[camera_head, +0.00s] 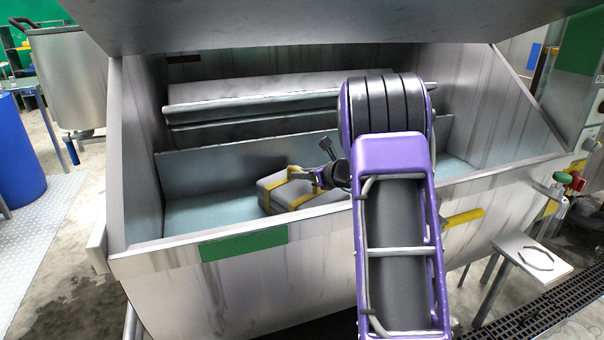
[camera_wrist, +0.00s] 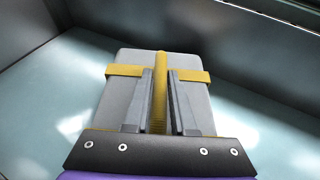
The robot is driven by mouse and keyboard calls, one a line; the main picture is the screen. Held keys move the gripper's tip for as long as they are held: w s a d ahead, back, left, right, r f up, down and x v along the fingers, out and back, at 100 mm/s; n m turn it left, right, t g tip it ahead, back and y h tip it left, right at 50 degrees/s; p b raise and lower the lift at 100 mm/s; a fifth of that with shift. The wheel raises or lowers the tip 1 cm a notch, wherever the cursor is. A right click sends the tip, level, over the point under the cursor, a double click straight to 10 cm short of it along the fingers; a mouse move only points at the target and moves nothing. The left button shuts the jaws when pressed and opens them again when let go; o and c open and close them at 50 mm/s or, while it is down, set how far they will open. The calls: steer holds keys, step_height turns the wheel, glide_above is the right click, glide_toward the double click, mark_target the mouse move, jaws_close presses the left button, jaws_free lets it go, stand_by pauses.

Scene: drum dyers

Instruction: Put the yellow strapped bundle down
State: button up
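The yellow strapped bundle (camera_head: 290,191) is a grey block with crossing yellow straps, inside a large metal vat (camera_head: 240,297). In the wrist view the bundle (camera_wrist: 125,88) fills the middle, over the pale blue vat floor. My gripper (camera_head: 318,178) is at the bundle's right side in the head view. In the wrist view my gripper (camera_wrist: 160,75) has a finger on each side of the upright yellow strap, closed against it. Whether the bundle's underside touches the floor is hidden.
The vat's front rim (camera_head: 230,233) runs below my arm. A raised lid (camera_head: 300,22) hangs over the opening, and a long grey roller (camera_head: 250,95) lies along the back. Pale blue floor (camera_head: 205,212) is free left of the bundle.

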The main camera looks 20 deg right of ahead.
steer(key=o, duration=0.3)
steer(key=shift+o, duration=0.2)
steer(key=shift+r, duration=0.1)
steer(key=v, duration=1.2)
steer(key=shift+p, duration=0.4)
steer(key=shift+r, duration=0.1)
